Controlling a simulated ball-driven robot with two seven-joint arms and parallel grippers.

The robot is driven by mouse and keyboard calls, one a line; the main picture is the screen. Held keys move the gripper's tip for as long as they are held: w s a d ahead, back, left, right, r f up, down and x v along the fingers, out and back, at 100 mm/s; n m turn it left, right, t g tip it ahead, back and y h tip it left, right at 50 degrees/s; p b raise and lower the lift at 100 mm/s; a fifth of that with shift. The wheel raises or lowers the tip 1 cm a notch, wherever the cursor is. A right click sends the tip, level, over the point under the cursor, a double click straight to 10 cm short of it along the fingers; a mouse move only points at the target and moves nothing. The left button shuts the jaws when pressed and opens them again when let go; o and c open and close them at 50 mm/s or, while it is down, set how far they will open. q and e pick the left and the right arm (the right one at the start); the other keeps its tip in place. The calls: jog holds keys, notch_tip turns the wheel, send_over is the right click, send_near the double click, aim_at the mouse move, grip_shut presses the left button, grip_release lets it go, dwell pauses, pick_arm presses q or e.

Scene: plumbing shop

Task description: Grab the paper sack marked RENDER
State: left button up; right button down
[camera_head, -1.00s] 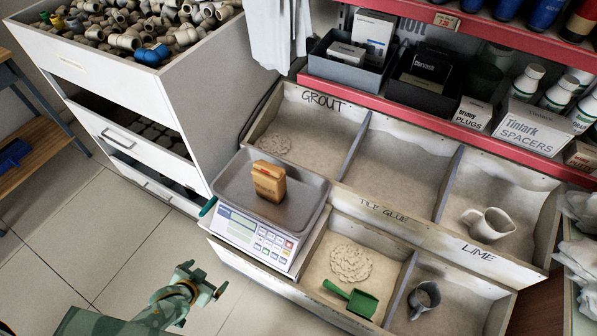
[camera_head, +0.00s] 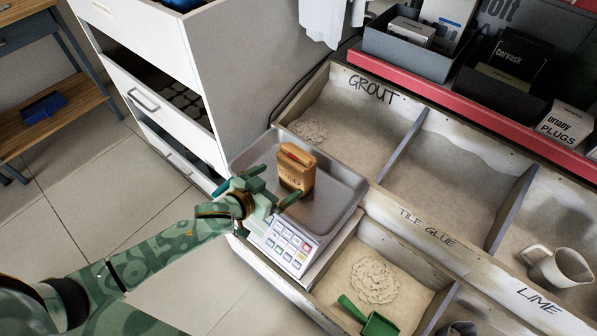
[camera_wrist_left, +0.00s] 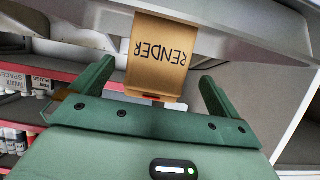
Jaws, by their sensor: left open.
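The brown paper sack marked RENDER (camera_head: 297,170) stands upright on the metal pan (camera_head: 335,190) of a weighing scale. In the left wrist view the sack (camera_wrist_left: 160,52) shows upside down, its lettering readable, just ahead of and between the two fingers. My left gripper (camera_head: 272,187) is at the near left side of the sack, over the pan's edge. It is open, with green fingers spread and nothing held; in the left wrist view the gripper (camera_wrist_left: 155,85) has the sack in line with its gap. My right gripper is in neither view.
The scale's keypad (camera_head: 287,244) lies in front of the pan. Bins labelled GROUT (camera_head: 345,125), TILE GLUE and LIME stand to the right, with a green scoop (camera_head: 375,322) and a pale jug (camera_head: 560,268). A white drawer cabinet (camera_head: 215,60) stands behind left.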

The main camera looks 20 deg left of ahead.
aim_at(289, 177)
pick_arm(q)
jog(key=b+x, duration=0.1)
jog(key=x, duration=0.2)
jog(key=shift+w+d+f, duration=0.15)
jog(key=shift+w+f, duration=0.15)
jog(key=b+x, duration=0.3)
jog(key=x, duration=0.1)
jog(key=shift+w+f+b, duration=0.2)
jog(key=shift+f+b, duration=0.15)
jog(key=shift+f, duration=0.1)
jog(key=shift+w+d, duration=0.15)
jog(key=shift+w, duration=0.15)
jog(key=shift+r, duration=0.25)
jog(key=c, duration=1.2)
jog(key=shift+r, duration=0.1)
jog(key=c, duration=0.3)
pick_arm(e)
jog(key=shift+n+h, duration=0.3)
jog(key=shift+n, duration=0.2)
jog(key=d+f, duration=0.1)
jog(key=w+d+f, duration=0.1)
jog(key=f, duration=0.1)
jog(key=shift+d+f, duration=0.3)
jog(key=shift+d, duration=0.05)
